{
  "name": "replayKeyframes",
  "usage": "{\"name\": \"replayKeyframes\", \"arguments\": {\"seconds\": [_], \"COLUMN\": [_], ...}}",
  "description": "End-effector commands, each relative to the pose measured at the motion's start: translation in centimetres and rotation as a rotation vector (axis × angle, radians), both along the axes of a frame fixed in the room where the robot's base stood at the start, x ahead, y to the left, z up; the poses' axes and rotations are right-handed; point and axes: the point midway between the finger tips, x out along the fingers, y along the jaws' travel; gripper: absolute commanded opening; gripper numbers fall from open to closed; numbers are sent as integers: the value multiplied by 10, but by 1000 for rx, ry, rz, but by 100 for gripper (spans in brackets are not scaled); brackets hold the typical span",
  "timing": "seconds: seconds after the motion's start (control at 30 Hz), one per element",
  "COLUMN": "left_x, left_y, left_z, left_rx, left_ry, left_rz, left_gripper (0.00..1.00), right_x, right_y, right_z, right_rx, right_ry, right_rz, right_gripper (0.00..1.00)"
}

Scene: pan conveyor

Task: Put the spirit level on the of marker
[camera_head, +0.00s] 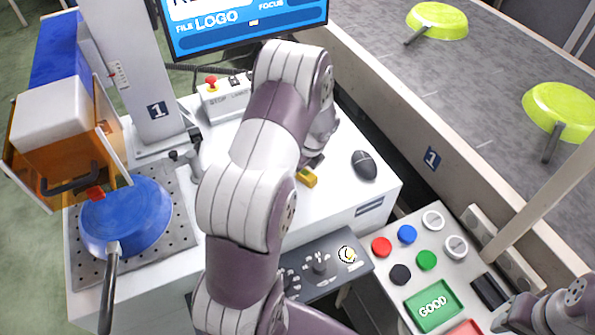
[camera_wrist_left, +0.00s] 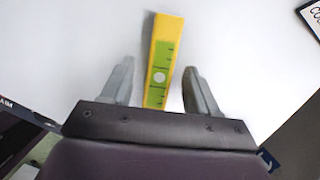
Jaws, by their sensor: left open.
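The spirit level is a yellow bar with a green scale face and a pale round spot. In the left wrist view the spirit level (camera_wrist_left: 165,50) lies on the white surface, running between the two fingers of my left gripper (camera_wrist_left: 157,72). The fingers are apart, with a gap on both sides of the level. In the head view only a yellow end of the level (camera_head: 306,178) shows beside my left gripper (camera_head: 316,163); my arm hides the rest. I cannot pick out the marker for certain. Of my right arm, only links show at the bottom right corner.
A mouse (camera_head: 364,165) lies right of the level on the white table (camera_head: 345,195). A stop-button box (camera_head: 222,98) and monitor (camera_head: 245,25) stand behind. A blue pan (camera_head: 127,215) sits at left. A conveyor (camera_head: 480,75) with green pans and a button panel (camera_head: 400,300) are at right.

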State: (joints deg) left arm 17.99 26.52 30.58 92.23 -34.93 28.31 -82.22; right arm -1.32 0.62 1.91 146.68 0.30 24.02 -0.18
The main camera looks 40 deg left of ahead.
Motion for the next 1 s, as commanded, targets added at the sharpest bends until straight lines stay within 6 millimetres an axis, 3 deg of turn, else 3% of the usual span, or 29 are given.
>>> {"name": "replayKeyframes", "arguments": {"seconds": [0.1, 0.3, 0.67, 0.87, 1.0], "left_x": [0, 0, 1, 1, 4], "left_y": [0, 0, 0, 0, -28], "left_z": [1, 1, 8, 42, 59], "left_rx": [0, 0, 1, 3, 1], "left_ry": [-1, 0, -2, -5, -2], "left_rz": [0, 0, -2, 1, -6], "left_gripper": [60, 0, 0, 0, 0], "right_x": [0, 0, 0, 0, 0], "right_y": [0, 0, 0, 0, 0], "right_z": [1, 1, 2, 9, 9], "right_rx": [0, 0, 0, 0, 0], "right_ry": [0, 0, 0, 0, 0], "right_rz": [0, 0, 0, 0, 0], "right_gripper": [43, 43, 43, 43, 43]}}
